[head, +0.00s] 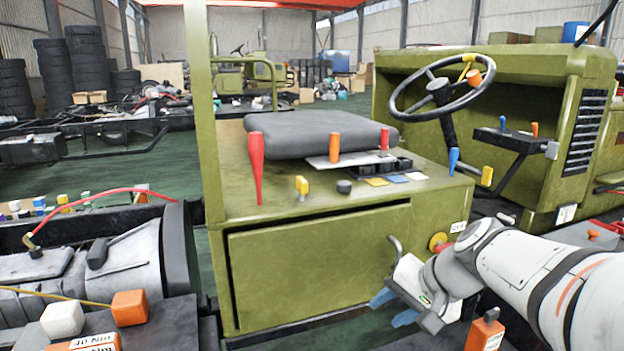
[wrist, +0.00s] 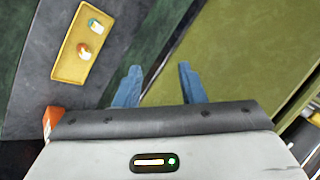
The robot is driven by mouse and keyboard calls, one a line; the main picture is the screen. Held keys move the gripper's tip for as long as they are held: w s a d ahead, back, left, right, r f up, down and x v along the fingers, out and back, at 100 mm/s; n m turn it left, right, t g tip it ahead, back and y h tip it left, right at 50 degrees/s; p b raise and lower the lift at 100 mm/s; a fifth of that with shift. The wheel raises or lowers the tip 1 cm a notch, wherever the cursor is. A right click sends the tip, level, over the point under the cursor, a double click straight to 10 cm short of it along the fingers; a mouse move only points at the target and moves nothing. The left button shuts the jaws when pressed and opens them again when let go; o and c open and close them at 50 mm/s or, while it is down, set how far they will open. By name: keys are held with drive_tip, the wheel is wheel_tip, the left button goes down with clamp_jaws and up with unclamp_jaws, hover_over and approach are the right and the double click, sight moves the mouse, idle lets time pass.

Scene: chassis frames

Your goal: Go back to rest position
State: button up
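My gripper (head: 392,308) is at the lower right in the head view, in front of the lower part of the green chassis box (head: 310,265). Its two blue fingers point left and down. In the wrist view the gripper (wrist: 158,85) shows its blue fingers apart with nothing between them. The green panel (wrist: 245,60) fills the right of the wrist view, beyond the fingers. I cannot tell the exact gap between the fingers and the panel.
A yellow tray (wrist: 82,45) with small items lies at the wrist view's upper left. A red-and-yellow knob (head: 438,242) and an orange box (head: 485,330) are near my arm. A black seat (head: 315,136) and levers stand on the box. A steering wheel (head: 445,84) is behind.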

drive_tip(key=s+d+r+n+g+h+p, duration=0.1)
drive_tip(key=s+r+n+g+h+p, duration=0.1)
drive_tip(key=s+r+n+h+p, duration=0.3)
drive_tip(key=shift+s+r+p, duration=1.55)
drive_tip(key=shift+s+p, duration=1.6)
drive_tip(key=shift+p, duration=0.75)
drive_tip(key=shift+d, duration=0.15)
